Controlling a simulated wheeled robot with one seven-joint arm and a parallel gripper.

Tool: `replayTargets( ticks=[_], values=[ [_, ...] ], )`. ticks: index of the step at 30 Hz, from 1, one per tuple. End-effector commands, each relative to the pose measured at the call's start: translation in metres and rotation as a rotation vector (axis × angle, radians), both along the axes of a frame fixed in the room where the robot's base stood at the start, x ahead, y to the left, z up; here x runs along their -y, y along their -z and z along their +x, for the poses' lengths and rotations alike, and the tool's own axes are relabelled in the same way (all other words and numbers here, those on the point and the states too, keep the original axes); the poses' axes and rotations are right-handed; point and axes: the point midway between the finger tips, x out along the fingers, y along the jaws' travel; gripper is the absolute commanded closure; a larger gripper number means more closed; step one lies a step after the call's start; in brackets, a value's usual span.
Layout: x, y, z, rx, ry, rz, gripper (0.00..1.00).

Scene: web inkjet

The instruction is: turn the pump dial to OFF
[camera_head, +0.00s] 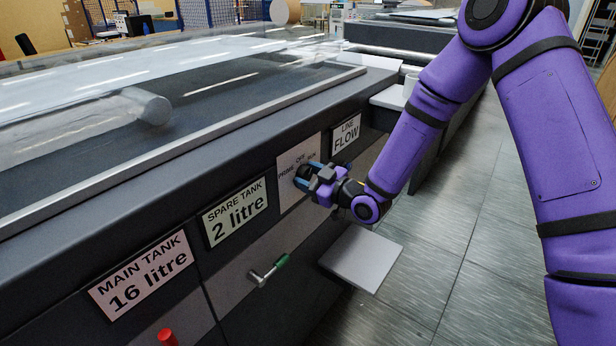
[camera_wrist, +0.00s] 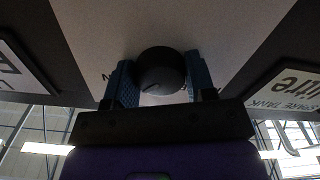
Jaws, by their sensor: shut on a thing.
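The pump dial (camera_wrist: 161,72) is a round black knob with a short pale mark, on a light plate (camera_head: 290,194) on the machine's front. In the head view the plate carries the words PRIME and OFF above the dial, and another word beside them that is partly hidden. My gripper (camera_head: 308,178) is at the dial and mostly covers it in that view. In the wrist view my gripper (camera_wrist: 161,84) has one blue finger on each side of the knob and is shut on it. I cannot tell which word the dial points to.
Labels SPARE TANK 2 litre (camera_head: 236,212), MAIN TANK 16 litre (camera_head: 141,275) and LINE FLOW (camera_head: 346,134) flank the plate. A green-handled valve lever (camera_head: 270,270) and a red knob (camera_head: 167,337) sit lower. A pale shelf (camera_head: 361,258) juts out below my gripper. Floor at right is clear.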

Motion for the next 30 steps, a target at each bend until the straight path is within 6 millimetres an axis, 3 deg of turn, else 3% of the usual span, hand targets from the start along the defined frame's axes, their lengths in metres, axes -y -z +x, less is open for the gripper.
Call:
replayTargets(
  ticks=[15, 30],
  values=[
    [0.0001, -0.0003, 0.0, 0.367, -0.002, -0.287, 0.73],
    [0.001, -0.0001, 0.0003, 0.548, -0.002, -0.429, 0.73]
  ],
)
